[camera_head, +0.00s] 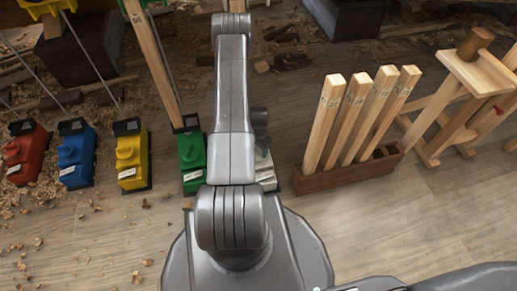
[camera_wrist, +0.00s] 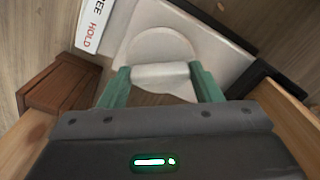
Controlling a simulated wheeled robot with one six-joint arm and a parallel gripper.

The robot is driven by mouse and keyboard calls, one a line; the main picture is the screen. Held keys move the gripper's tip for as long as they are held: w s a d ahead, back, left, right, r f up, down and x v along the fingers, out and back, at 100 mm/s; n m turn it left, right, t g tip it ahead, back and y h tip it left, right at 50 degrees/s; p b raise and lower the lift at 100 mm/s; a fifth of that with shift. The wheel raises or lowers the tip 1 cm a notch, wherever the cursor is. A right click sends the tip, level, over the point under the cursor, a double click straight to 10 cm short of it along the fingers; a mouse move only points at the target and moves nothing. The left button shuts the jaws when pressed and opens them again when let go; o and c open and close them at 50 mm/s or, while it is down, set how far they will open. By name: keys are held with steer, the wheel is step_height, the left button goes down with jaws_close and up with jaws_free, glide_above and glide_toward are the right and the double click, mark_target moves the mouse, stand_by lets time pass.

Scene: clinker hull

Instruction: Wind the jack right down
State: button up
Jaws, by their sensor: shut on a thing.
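A white jack (camera_head: 265,172) stands right of the green jack (camera_head: 192,158), mostly hidden behind my arm in the head view. In the wrist view its pale body (camera_wrist: 225,45) fills the top, with a round boss (camera_wrist: 160,45) and a label (camera_wrist: 95,20) reading "HOLD" and part of another word, perhaps "FREE". My gripper (camera_wrist: 160,74) has its green fingers shut on a small white, rounded knob (camera_wrist: 160,72) at this jack. How far the jack is wound does not show. In the head view the fingers are hidden by my arm.
Yellow (camera_head: 131,156), blue (camera_head: 76,153) and red (camera_head: 25,152) jacks stand to the left, with rods and a wooden post rising behind. A brown rack (camera_head: 345,172) with several upright wooden posts is close on the right. A wooden trestle (camera_head: 475,75) is further right. Shavings litter the floor.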

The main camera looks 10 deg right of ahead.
steer(key=n+b, duration=0.2)
steer(key=n, duration=0.2)
steer(key=shift+f, duration=0.1)
steer(key=n+b, duration=0.2)
steer(key=n, duration=0.4)
steer(key=shift+n, duration=0.3)
stand_by(0.4)
steer(key=o, duration=1)
step_height(320, 180, up, 14)
steer(key=p, duration=0.4)
steer(key=shift+p, duration=0.35)
